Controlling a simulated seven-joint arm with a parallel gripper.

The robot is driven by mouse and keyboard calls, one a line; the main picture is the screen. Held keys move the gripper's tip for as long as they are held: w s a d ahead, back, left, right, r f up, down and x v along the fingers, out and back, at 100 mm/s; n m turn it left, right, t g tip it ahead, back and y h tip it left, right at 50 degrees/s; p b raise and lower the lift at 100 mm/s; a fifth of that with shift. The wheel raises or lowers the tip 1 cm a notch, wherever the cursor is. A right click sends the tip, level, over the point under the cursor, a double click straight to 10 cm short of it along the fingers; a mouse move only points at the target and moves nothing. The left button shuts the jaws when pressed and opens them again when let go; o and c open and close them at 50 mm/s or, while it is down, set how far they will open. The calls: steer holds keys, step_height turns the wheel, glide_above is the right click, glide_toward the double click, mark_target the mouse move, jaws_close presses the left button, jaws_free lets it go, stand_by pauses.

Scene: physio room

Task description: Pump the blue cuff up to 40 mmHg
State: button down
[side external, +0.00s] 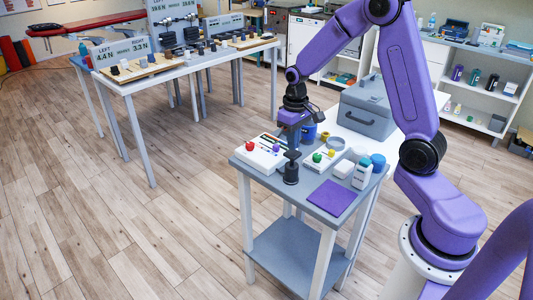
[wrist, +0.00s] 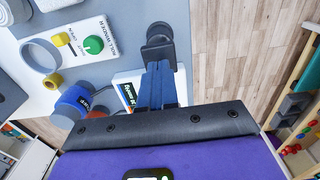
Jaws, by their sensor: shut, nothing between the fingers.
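My gripper (side external: 293,141) points down over the small table, its dark blue fingers (wrist: 157,66) together and empty. A black pump (side external: 291,172) with a flat top handle stands upright under them. In the wrist view the pump (wrist: 158,42) lies just beyond the fingertips; I cannot tell whether they touch it. The blue cuff (side external: 309,132) sits behind, around a grey cylinder; it also shows in the wrist view (wrist: 73,103). A white panel (side external: 258,161) with red and purple knobs is left of the pump. No pressure reading is legible.
A panel with green and yellow knobs (side external: 317,166) and a pale ring (wrist: 31,54) are beside the pump. A white bottle (side external: 361,175), a purple mat (side external: 331,198) and a grey case (side external: 366,108) are at the right. Open floor surrounds the table.

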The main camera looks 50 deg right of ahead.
mark_target(293, 153)
steer(key=shift+f, duration=0.15)
steer(key=shift+f, duration=1.7)
steer(key=shift+r, duration=1.9)
step_height(293, 153, up, 6)
steer(key=shift+a, duration=0.1)
